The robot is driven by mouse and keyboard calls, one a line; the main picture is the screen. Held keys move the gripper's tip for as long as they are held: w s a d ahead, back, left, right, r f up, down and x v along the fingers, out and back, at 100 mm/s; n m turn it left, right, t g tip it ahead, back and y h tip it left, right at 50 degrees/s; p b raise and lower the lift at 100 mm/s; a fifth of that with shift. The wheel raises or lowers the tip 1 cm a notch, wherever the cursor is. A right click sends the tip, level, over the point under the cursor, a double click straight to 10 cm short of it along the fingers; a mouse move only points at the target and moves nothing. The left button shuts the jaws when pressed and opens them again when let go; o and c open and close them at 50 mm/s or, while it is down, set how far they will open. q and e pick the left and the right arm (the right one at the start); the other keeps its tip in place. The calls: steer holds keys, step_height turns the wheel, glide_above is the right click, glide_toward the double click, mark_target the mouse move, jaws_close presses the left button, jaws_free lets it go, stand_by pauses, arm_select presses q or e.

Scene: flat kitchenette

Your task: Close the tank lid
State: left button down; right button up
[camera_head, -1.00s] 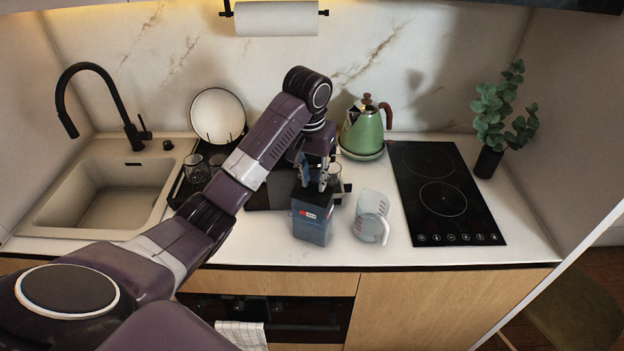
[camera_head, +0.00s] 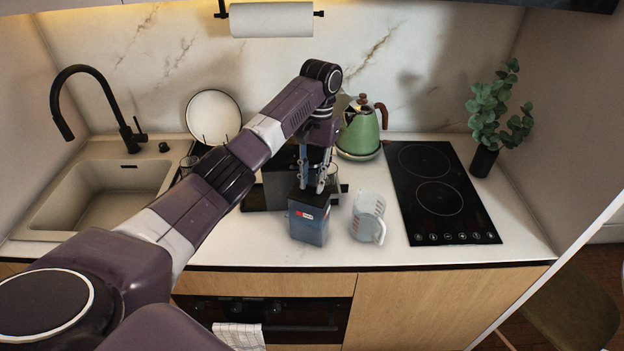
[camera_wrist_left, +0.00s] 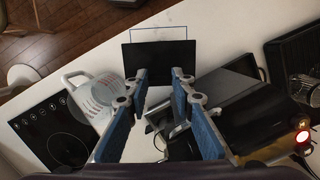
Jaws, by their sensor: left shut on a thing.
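The tank (camera_head: 308,228) is a blue-grey box with a red and white label, upright near the counter's front edge. Its black lid (camera_head: 311,198) lies over the top. In the left wrist view, the lid (camera_wrist_left: 159,57) is a dark panel with a thin blue rim outline beyond its far edge. My left gripper (camera_head: 312,187) points down at the lid's rear part. In the left wrist view, the fingertips (camera_wrist_left: 159,75) reach its near edge and are closed on it, though the contact is hard to make out. My right gripper is out of view.
A clear measuring jug (camera_head: 369,217) stands close to the right of the tank. The sink (camera_head: 105,195) is left. Counter left of the tank is clear.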

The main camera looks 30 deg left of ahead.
arm_select(q)
steer(key=shift+s+f, duration=0.1)
steer(key=shift+f, duration=0.05)
steer(key=c, duration=1.6)
jaws_free()
steer(key=shift+r, duration=0.25)
steer(key=r, duration=0.3)
steer(key=w+r, duration=0.1)
steer(key=r, duration=0.3)
steer(key=w+r, duration=0.1)
steer(key=r, duration=0.3)
steer(key=shift+w+a+r, duration=0.1)
steer(key=shift+w+r, duration=0.05)
steer(key=shift+w, duration=0.05)
